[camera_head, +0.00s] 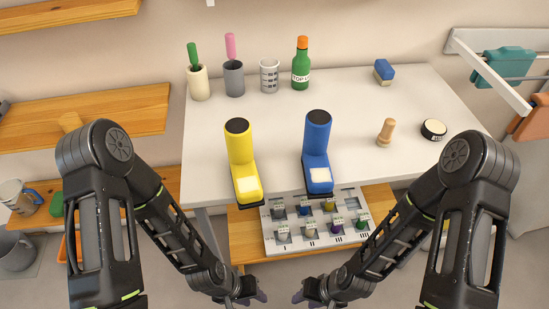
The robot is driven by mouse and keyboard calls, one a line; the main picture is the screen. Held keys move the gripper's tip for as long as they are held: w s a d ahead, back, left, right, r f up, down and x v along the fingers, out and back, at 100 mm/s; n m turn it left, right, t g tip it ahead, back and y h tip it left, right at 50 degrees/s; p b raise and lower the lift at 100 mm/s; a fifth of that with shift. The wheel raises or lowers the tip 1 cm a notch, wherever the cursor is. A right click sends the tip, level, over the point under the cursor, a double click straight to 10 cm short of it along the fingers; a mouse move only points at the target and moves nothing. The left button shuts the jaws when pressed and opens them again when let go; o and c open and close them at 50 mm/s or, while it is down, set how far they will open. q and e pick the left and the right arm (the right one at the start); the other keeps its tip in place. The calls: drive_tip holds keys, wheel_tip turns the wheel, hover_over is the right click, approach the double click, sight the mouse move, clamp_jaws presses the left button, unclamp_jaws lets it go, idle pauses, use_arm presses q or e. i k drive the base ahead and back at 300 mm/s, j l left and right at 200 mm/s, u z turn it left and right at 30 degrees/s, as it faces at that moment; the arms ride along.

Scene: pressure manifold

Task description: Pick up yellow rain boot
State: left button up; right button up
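The yellow rain boot (239,152) stands upright on the white table near its front edge. Its dark opening faces up, and its toe, with a pale square patch, points towards me. A blue boot (316,140) of the same shape stands to its right, apart from it. My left gripper (258,293) is low at the bottom of the view, below and in front of the table, away from the yellow boot. My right gripper (300,294) is beside it, a little to the right. Both are small and dark, and their finger gaps are not clear. Neither touches a boot.
The white table (270,125) has free room behind the boots. A green bottle (301,68), a measuring cup (269,75) and two holders stand at the back. A wooden peg (386,132) and round tin (433,129) lie right. A panel of knobs (318,238) sits below the front edge.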

sight(249, 188)
drive_tip(key=z, duration=1.45)
drive_tip(key=k+j, duration=0.3)
drive_tip(key=k, duration=0.15)
drive_tip(key=k+j, duration=0.3)
drive_tip(key=k, duration=0.15)
